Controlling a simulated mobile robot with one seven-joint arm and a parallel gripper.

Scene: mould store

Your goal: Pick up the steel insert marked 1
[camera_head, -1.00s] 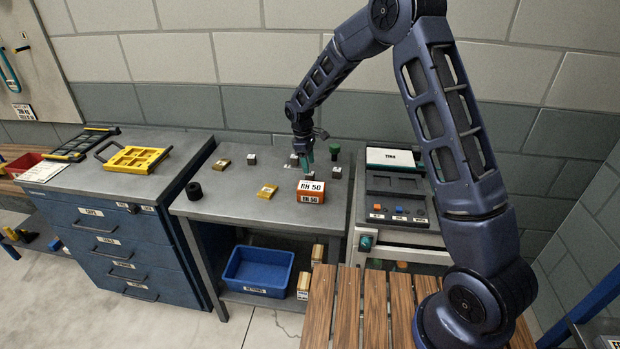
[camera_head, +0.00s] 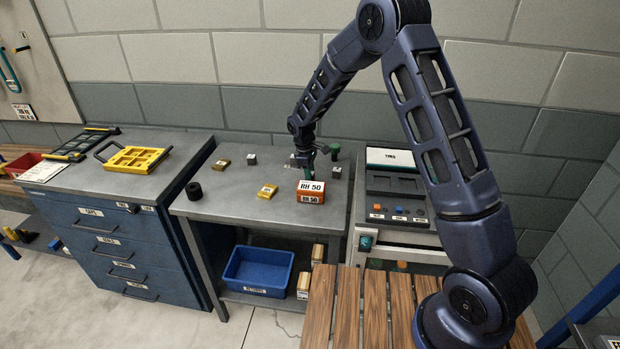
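Several small steel blocks lie on the grey bench; their markings are too small to read, so I cannot tell which is marked 1. One steel block (camera_head: 252,159) sits at the back left of the bench. Another steel block (camera_head: 337,172) sits to the right of my gripper. My gripper (camera_head: 308,172) points down at the bench top, just behind the orange RH 50 box (camera_head: 311,192). Its fingertips are partly hidden by that box, and I cannot see whether anything is between them.
Yellow blocks (camera_head: 267,191) and a black ring (camera_head: 194,191) lie on the bench (camera_head: 232,205). A green-topped knob (camera_head: 335,149) stands behind my gripper. A black tray unit (camera_head: 396,186) is on the right. A blue bin (camera_head: 258,270) sits below. The bench's front left is clear.

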